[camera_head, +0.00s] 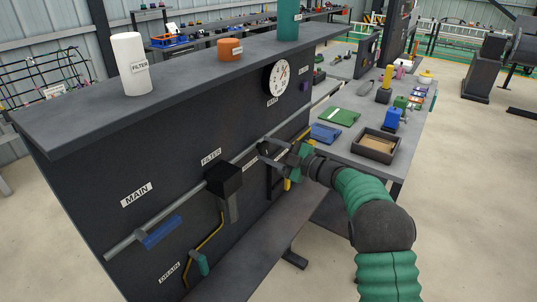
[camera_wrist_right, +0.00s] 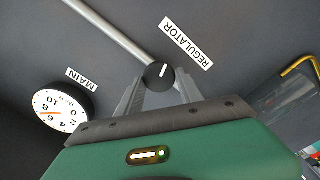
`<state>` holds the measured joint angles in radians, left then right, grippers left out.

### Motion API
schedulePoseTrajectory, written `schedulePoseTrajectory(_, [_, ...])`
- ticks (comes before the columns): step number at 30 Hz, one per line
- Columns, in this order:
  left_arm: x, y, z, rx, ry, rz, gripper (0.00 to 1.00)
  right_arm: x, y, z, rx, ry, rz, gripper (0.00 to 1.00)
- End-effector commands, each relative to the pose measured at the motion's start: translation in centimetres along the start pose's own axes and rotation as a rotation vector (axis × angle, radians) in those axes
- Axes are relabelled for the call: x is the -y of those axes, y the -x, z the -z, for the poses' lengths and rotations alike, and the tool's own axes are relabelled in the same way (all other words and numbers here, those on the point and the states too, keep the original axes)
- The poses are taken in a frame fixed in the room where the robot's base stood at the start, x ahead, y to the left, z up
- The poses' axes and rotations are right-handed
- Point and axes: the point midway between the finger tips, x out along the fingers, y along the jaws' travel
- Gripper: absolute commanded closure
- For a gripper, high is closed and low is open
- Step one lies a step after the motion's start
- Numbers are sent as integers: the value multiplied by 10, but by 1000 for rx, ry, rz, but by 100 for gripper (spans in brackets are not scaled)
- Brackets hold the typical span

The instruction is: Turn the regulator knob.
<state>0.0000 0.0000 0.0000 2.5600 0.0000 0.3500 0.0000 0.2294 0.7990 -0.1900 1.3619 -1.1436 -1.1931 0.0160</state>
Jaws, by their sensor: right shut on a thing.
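The regulator knob (camera_wrist_right: 160,74) is round and black with a white pointer line. It sits on the dark panel next to the REGULATOR label (camera_wrist_right: 187,42) in the right wrist view. My right gripper (camera_head: 265,148) reaches the panel from the right in the head view. In the right wrist view its two grey fingers (camera_wrist_right: 158,84) stand on either side of the knob and are shut on it. In the head view the gripper hides the knob. My left gripper is not in view.
The MAIN gauge (camera_head: 277,77) is on the panel above the gripper. A grey pipe (camera_head: 160,220), a black filter block (camera_head: 223,179) and a blue handle (camera_head: 162,232) are to the left. A workbench with a brown tray (camera_head: 392,153) stands at right.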

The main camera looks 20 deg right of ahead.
Motion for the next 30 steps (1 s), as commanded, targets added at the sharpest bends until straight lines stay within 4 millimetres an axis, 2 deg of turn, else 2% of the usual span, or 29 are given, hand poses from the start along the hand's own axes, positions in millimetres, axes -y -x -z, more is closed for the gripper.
schedulePoseTrajectory(1, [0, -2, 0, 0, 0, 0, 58, 6, 2, -5, 8, 0, 10, 97])
schedulePoseTrajectory(13, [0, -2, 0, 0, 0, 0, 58, 6, 2, -5, 8, 4, 11, 97])
schedulePoseTrajectory(14, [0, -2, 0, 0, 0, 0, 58, 6, 2, -5, 8, 3, 11, 54])
schedulePoseTrajectory(17, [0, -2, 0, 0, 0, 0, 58, 6, 1, -4, 7, 4, 10, 41])
schedulePoseTrajectory(18, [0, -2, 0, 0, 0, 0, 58, 5, 1, -4, 6, 4, 9, 37])
schedulePoseTrajectory(26, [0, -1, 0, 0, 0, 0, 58, 3, 0, -2, 3, 6, 5, 37])
schedulePoseTrajectory(30, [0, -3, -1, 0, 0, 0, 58, 2, 11, -3, 4, 6, 4, 37])
